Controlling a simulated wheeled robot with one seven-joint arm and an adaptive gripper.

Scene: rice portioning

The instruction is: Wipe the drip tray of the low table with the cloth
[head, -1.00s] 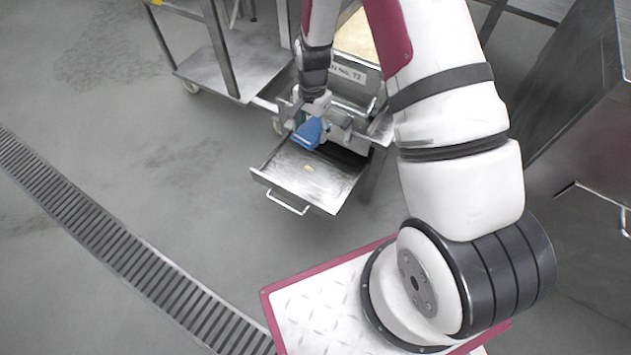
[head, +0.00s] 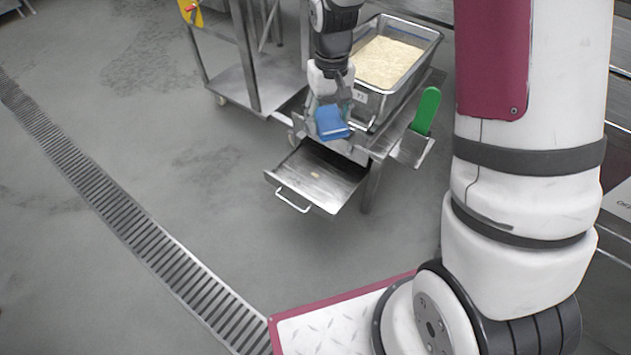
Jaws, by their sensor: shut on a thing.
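The drip tray (head: 291,172) is pulled out like a drawer from under the low table (head: 380,146), its handle toward the front. A small tan spot lies on the tray's floor near its middle. My gripper (head: 333,108) is shut on the blue cloth (head: 332,123). It holds the cloth above the back part of the tray, near the table's front edge. The cloth looks clear of the tray floor, though the exact height cannot be told. The fingertips are partly hidden by the cloth.
A steel pan of rice (head: 390,62) stands on the low table. A green-handled tool (head: 426,112) sits at the table's right side. A steel cart (head: 250,85) stands behind to the left. A floor drain grate (head: 130,220) crosses the open floor at left.

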